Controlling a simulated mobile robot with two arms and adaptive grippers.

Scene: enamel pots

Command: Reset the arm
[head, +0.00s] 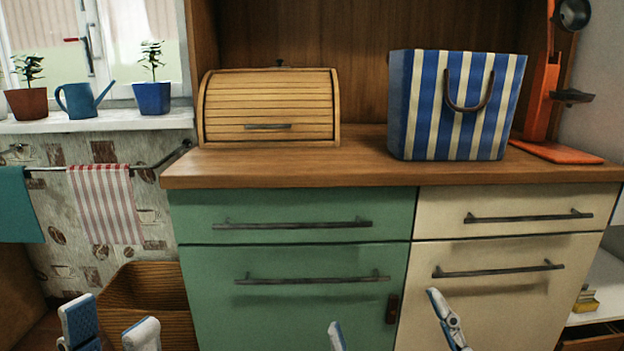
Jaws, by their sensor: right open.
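My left gripper (110,328) shows at the bottom left, with its two blue-and-white fingertips apart and nothing visible between them. It appears in front of the wicker basket. My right gripper (390,318) shows at the bottom, right of the middle, in front of the green and cream cabinet fronts. Its fingers are spread wide and nothing shows between them. The lower parts of both grippers and the arms are cut off by the frame edge.
A wooden counter (370,168) holds a bread box (268,110), a striped bag (460,110) and an orange stand (555,152). Drawer handles jut out below. A wicker basket (150,285) stands left of the green cabinet (290,310). Towels (105,205) hang from a rail.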

